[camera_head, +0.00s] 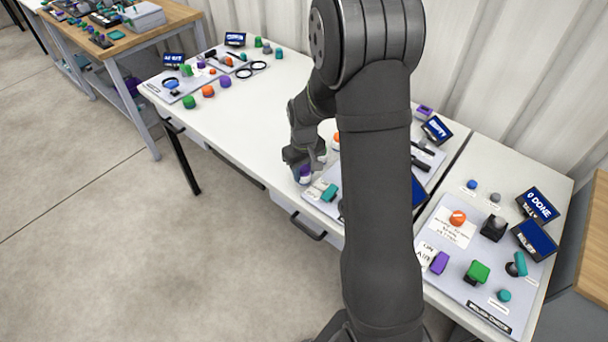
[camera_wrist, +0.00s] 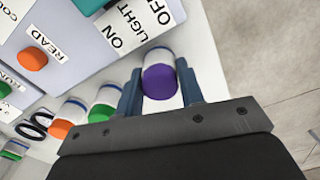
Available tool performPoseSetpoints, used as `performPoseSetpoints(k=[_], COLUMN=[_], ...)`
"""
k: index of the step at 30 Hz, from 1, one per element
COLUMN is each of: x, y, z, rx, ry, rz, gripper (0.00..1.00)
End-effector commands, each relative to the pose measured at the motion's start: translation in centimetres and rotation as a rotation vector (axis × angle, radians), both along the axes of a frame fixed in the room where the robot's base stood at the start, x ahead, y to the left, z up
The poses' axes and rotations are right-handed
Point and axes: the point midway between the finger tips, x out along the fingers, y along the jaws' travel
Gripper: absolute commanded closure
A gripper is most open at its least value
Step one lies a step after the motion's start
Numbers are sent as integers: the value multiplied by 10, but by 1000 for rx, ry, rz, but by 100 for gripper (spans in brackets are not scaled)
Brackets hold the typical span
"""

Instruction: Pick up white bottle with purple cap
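The white bottle with the purple cap (camera_wrist: 160,80) is between the two fingers of my gripper (camera_wrist: 161,88) in the wrist view. The fingers are close along both sides of it; I cannot tell whether they press on it. Its purple cap faces the camera and its white body shows beyond. In the head view the bottle (camera_head: 305,174) is low by the table's front edge, under my gripper (camera_head: 305,160). I cannot tell whether its base touches the table.
White bottles with a green cap (camera_wrist: 106,100) and an orange cap (camera_wrist: 62,125) stand left of my gripper in the wrist view. A grey panel (camera_wrist: 75,40) with labels and an orange button (camera_wrist: 33,57) lies close by. The white table (camera_head: 255,130) has free room to the left.

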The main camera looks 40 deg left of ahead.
Motion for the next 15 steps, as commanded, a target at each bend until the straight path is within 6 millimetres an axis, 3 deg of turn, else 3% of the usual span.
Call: performPoseSetpoints(k=[10,15], x=[0,0], y=[0,0], z=[1,12], rx=[0,2], ry=[0,-1], rz=[0,0], gripper=[88,88])
